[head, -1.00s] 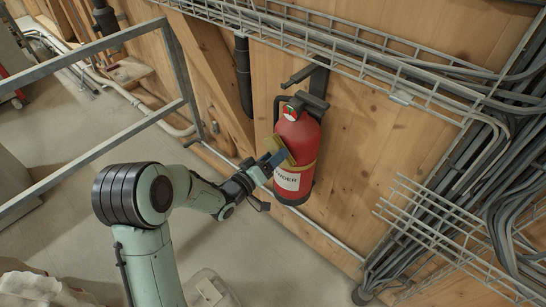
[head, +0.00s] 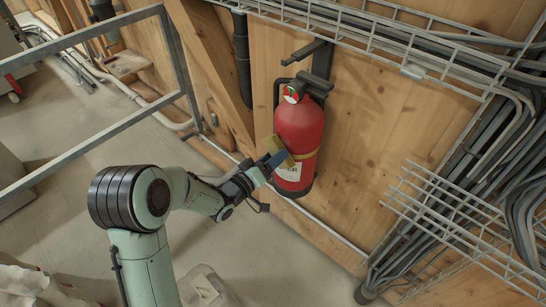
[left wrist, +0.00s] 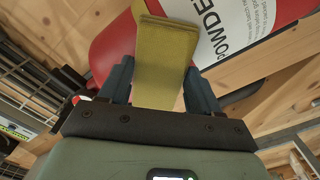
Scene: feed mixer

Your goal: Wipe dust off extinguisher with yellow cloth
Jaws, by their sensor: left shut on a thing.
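The red fire extinguisher (head: 300,127) hangs upright on the wooden wall in a dark bracket, with a strap around its lower body and a white label. My left gripper (head: 272,160) is shut on the yellow cloth (head: 284,155) at the extinguisher's lower left side. In the left wrist view the folded cloth (left wrist: 164,62) stands between the two fingers (left wrist: 160,85), in front of the red body and the white "POWDER" label (left wrist: 236,25). The cloth appears to be against the extinguisher, but contact is not clear. I cannot make out dust. My right gripper is not in view.
A wire cable tray (head: 400,48) runs above the extinguisher. Another wire tray (head: 450,215) and thick dark cables (head: 490,165) are at the right. A grey metal frame (head: 110,120) stands at the left. Wall right of the extinguisher is bare.

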